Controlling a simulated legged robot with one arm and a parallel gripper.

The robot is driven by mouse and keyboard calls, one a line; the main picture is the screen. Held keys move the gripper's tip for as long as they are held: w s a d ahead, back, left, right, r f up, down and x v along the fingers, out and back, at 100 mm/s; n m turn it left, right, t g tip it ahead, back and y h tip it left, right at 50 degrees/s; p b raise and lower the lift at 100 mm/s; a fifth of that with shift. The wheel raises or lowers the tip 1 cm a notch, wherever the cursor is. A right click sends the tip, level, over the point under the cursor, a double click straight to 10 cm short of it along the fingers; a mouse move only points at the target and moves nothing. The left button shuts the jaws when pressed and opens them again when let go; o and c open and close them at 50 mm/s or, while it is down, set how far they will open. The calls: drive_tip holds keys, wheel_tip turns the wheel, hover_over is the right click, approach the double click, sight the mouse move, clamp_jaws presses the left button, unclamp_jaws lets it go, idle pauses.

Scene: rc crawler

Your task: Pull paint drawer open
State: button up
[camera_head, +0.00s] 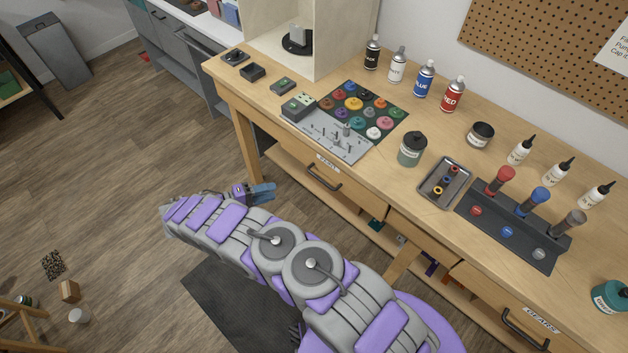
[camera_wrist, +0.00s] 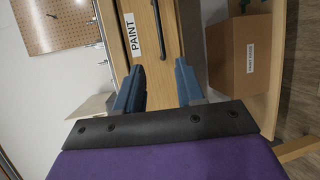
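The paint drawer (camera_head: 352,196) is a wooden front under the workbench top, with a white label and a dark bar handle (camera_head: 325,186). It looks shut, level with the bench front. My gripper (camera_head: 266,191) is left of the drawer front and apart from it in the head view. In the wrist view, my gripper (camera_wrist: 158,66) has its two blue fingers spread, with nothing between them. The drawer front (camera_wrist: 152,62) lies ahead, with the PAINT label (camera_wrist: 131,35) and the handle (camera_wrist: 158,30) beyond the fingertips. The handle's far end is cut off by the picture edge.
The workbench top (camera_head: 385,170) holds spray cans, bottles and a tray (camera_head: 445,183). A gears drawer (camera_head: 510,305) is at the lower right. A cardboard box (camera_wrist: 240,60) stands on the shelf below the drawer. The floor (camera_head: 120,130) to the left is mostly clear.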

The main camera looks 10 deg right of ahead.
drive_tip(key=b+x, duration=0.2)
drive_tip(key=x, duration=1.5)
drive_tip(key=shift+d, duration=0.15)
drive_tip(key=shift+c, duration=0.3)
drive_tip(key=shift+f, duration=0.1)
clamp_jaws()
